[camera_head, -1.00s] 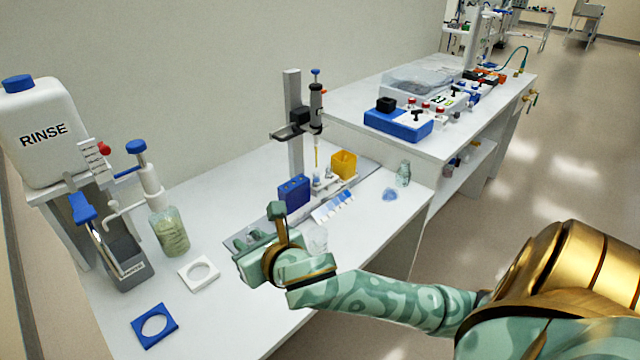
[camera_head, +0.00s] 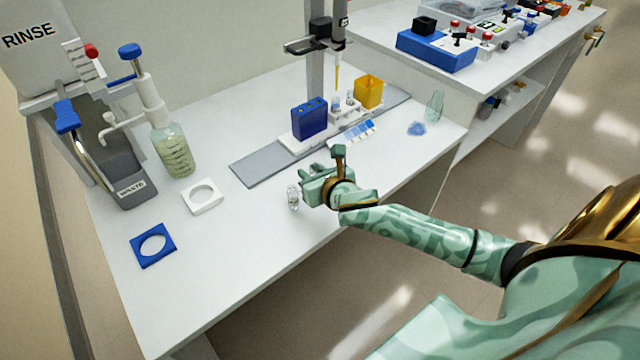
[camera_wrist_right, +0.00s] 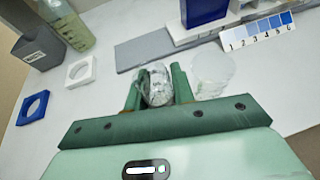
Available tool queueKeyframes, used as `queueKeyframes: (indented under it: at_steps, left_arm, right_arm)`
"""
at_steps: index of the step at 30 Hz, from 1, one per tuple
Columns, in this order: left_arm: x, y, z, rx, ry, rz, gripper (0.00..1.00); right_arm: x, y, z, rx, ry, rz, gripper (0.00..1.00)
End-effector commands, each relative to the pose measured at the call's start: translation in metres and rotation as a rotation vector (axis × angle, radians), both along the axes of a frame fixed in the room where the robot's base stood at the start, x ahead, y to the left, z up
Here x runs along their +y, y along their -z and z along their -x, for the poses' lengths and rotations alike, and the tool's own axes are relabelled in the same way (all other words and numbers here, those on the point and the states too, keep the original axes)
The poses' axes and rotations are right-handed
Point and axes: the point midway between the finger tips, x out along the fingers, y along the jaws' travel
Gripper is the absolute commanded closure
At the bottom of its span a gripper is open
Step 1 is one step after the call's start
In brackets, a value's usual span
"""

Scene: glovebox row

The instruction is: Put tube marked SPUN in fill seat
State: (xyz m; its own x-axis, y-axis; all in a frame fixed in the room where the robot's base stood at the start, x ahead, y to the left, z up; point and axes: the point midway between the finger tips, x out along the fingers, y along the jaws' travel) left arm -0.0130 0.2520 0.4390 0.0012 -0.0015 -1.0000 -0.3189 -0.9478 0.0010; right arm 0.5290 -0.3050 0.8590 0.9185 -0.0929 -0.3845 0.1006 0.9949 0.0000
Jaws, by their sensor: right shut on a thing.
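My right gripper (camera_head: 300,188) is low over the front of the bench, shut on a small clear vial (camera_head: 293,198). The vial also shows between the fingers in the right wrist view (camera_wrist_right: 156,84). No SPUN marking is readable on it. A white holder (camera_head: 347,110) with small clear vessels stands under the amber tip of the pipette stand (camera_head: 315,65); I cannot tell which spot is the fill seat. A blue rack (camera_head: 310,118) with holes in its top stands left of the holder. My left gripper is out of view.
A clear cup (camera_wrist_right: 212,72) stands close to the right of my gripper. A grey rail (camera_head: 262,168) lies behind it. A white ring plate (camera_head: 202,196), blue ring plate (camera_head: 153,245), jar (camera_head: 174,150) and waste bin (camera_head: 125,180) are left. A yellow box (camera_head: 369,91) stands right of the holder.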

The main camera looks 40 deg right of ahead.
Motion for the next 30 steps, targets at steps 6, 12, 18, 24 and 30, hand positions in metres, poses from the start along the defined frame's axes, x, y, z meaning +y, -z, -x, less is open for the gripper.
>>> queueKeyframes:
  at_steps: [6, 12, 18, 24, 30]
  left_arm:
    - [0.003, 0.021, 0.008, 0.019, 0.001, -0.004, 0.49]
    - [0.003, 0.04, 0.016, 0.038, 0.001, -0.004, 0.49]
    - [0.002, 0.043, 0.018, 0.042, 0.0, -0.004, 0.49]
    - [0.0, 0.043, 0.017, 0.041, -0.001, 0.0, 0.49]
    - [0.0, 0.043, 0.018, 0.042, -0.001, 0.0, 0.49]
  right_arm:
    - [0.0, 0.039, 0.001, 0.005, 0.001, 0.0, 0.97]
    - [0.0, 0.073, 0.001, 0.009, 0.002, -0.002, 0.97]
    - [0.0, 0.081, 0.0, 0.002, 0.001, 0.001, 0.97]
    - [0.0, 0.081, 0.0, 0.002, 0.001, 0.001, 0.97]
    - [0.0, 0.082, 0.0, 0.001, 0.001, 0.001, 0.66]
